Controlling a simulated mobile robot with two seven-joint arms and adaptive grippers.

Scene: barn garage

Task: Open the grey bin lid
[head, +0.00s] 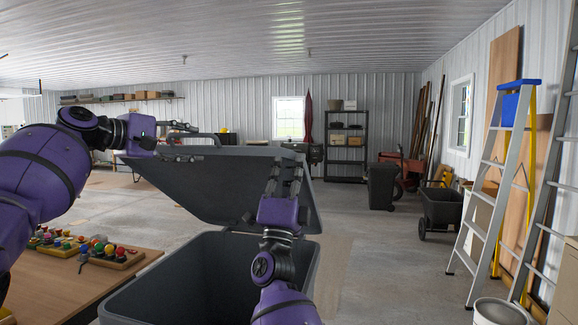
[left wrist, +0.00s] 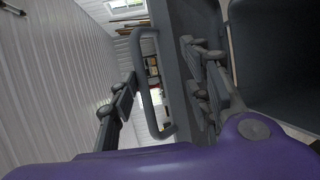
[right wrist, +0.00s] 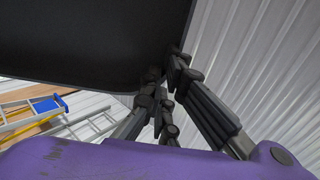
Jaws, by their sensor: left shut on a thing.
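The grey bin (head: 190,280) stands in front of me with its inside showing. Its grey lid (head: 220,185) is raised and tilted above the opening, dark underside towards me. A bar handle (left wrist: 149,85) is on the lid's edge. My left gripper (head: 192,143) is shut on the lid's edge by the handle, one finger on each side in the left wrist view. My right gripper (head: 285,168) is at the right part of the lid's underside with its fingers apart. In the right wrist view, the lid (right wrist: 80,40) fills the upper left; whether the fingertips touch it is unclear.
A wooden table (head: 95,280) with colourful knobbed pieces (head: 110,252) is at the left. A stepladder (head: 500,180), a white bucket (head: 500,310) and a dark cart (head: 440,208) are at the right. Another dark bin (head: 382,186) stands farther back. Floor between is clear.

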